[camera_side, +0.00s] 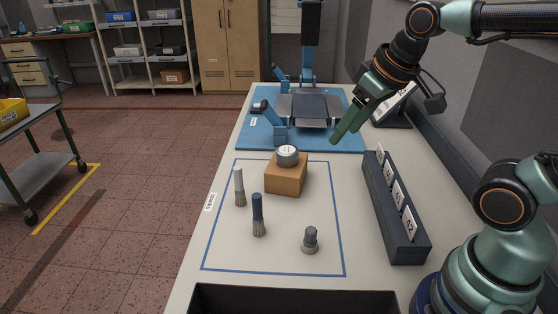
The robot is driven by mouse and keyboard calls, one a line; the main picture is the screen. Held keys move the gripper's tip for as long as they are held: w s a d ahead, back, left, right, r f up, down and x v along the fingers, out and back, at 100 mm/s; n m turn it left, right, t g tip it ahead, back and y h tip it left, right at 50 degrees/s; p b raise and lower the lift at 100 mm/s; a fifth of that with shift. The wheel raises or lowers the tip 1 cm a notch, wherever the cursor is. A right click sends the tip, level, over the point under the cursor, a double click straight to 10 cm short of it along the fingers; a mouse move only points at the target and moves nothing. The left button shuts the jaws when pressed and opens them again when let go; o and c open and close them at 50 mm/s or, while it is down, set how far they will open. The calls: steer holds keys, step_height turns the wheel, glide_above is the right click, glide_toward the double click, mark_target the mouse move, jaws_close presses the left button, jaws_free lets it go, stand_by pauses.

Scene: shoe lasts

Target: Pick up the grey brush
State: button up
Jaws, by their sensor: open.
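A brush with a light grey handle (239,183) stands upright, bristles down, near the left line of the blue-outlined area on the bench. A second brush with a dark blue handle (258,212) stands bristles down, nearer the camera and a little to the right. My gripper (343,136), with green fingers, is open and empty. It hangs in the air at the upper right, above the bench near the blue mat, well apart from both brushes.
A brown block (286,178) with a round grey tin (287,155) on top stands right of the grey brush. A small grey stepped piece (310,240) stands at the front right. A dark numbered rack (395,215) lies right; a black bin (292,295) is in front.

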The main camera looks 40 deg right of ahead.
steer(key=w+a+r+n+g, duration=0.2)
steer(key=w+r, duration=0.1)
steer(key=w, duration=0.5)
steer(key=n+g, duration=0.3)
glide_above(239, 189)
steer(key=w, duration=0.1)
step_height(239, 189, down, 12)
steer(key=shift+w+d+r, duration=0.1)
steer(key=shift+w, duration=0.05)
step_height(239, 189, down, 7)
steer(key=shift+s+d+f, duration=0.1)
steer(key=shift+s+f, duration=0.05)
steer(key=shift+f, duration=1.2)
steer(key=shift+s+d+f, duration=0.1)
steer(key=shift+f, duration=1.25)
jaws_close()
